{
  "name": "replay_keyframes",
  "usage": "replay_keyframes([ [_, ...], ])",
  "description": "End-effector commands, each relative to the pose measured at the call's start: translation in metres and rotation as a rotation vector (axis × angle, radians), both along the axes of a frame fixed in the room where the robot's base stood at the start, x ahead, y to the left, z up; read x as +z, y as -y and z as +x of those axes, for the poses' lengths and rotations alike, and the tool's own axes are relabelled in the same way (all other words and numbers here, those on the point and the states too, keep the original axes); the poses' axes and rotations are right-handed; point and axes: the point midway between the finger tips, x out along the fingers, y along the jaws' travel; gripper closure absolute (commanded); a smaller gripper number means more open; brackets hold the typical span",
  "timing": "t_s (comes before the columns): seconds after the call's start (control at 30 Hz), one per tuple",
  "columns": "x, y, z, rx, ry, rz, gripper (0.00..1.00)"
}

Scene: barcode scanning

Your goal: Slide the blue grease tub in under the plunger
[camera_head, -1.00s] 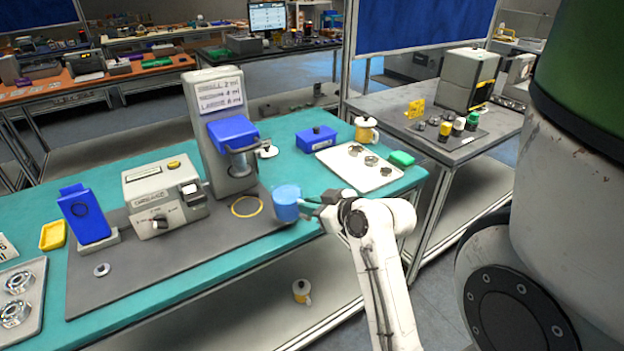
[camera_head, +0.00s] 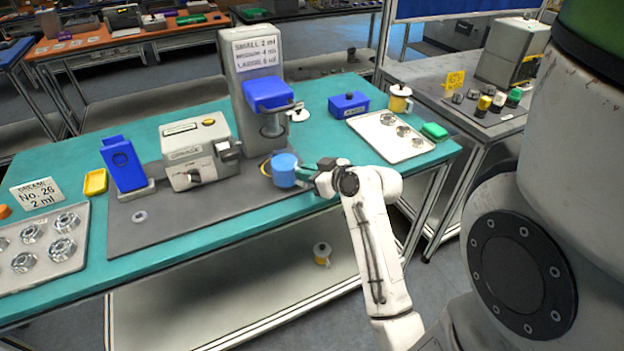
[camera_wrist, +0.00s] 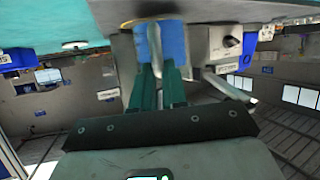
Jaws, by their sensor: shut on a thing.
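The blue grease tub (camera_head: 284,170) is held in my gripper (camera_head: 304,172) at the right part of the grey mat, in front of the dispenser. In the wrist view the two green fingers (camera_wrist: 159,84) are shut on the tub (camera_wrist: 160,42). The dispenser (camera_head: 257,75) is a grey column with a blue head. Its plunger (camera_head: 271,125) hangs below the head, behind and slightly left of the tub. The yellow ring (camera_head: 265,168) on the mat is partly hidden by the tub. I cannot tell whether the tub touches the mat.
A grey boxed device (camera_head: 199,152) and a blue stand (camera_head: 123,163) are left of the dispenser. A blue box (camera_head: 348,105), a tray of metal parts (camera_head: 376,139) and a yellow-white mug (camera_head: 400,97) are to the right.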

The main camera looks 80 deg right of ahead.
Motion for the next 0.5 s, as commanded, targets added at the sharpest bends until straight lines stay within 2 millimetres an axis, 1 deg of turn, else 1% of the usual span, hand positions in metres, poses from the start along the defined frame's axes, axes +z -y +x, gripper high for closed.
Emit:
replay_keyframes([
  [0.03,0.001,0.005,0.003,0.0,0.002,-0.002,1.0],
  [0.43,-0.001,0.032,0.026,-0.002,0.002,-0.003,1.0],
  [0.5,-0.004,0.037,0.031,0.0,0.001,-0.003,1.0],
])
